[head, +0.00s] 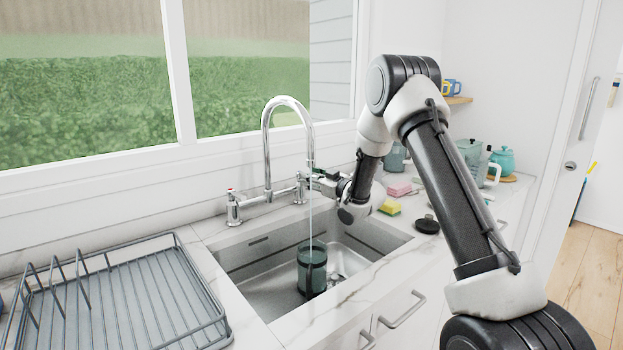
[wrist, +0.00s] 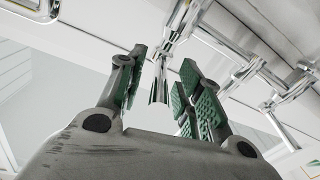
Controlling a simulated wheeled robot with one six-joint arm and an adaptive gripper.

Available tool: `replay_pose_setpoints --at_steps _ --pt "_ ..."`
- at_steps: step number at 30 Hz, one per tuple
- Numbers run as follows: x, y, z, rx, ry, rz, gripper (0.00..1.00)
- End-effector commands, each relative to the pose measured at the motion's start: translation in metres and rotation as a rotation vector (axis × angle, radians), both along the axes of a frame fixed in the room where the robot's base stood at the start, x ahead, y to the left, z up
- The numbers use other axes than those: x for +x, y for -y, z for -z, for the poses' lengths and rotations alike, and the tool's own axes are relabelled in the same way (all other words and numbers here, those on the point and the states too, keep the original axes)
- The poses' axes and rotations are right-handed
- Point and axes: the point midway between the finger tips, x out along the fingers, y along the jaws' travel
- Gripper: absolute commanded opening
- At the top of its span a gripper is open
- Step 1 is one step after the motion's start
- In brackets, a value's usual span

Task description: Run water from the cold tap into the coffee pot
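The dark green coffee pot (head: 312,268) stands upright in the sink, under the spout of the chrome faucet (head: 267,140). A thin, pale stream of water (head: 310,212) falls from the spout toward the pot's open top. The water level inside cannot be made out. The left tap (head: 232,207) carries a red mark. The right tap (head: 300,188) is beside my gripper (head: 322,177). In the wrist view my gripper (wrist: 160,82) has its green-padded fingers apart, with a chrome lever (wrist: 158,88) showing in the gap. Whether a finger touches it is unclear.
A wire dish rack (head: 120,300) fills the left counter. Right of the sink (head: 250,270) are a dark round lid (head: 427,224), a yellow-green sponge (head: 390,208) and a pink block (head: 398,189). A teal teapot (head: 502,160) stands farther back. My arm crosses above the right counter.

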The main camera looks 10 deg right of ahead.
Motion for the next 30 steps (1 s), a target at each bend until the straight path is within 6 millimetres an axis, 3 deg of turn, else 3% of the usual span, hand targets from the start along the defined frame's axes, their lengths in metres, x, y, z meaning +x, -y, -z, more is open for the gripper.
replay_pose_setpoints --at_steps 2,8,30 --pt "-0.0001 0.0002 0.0000 0.000 0.000 0.000 0.35" --pt "-0.0002 0.0004 0.0000 0.000 0.000 0.000 0.01" --pt "-0.0029 -0.0045 -0.0008 0.000 0.001 0.094 0.00"
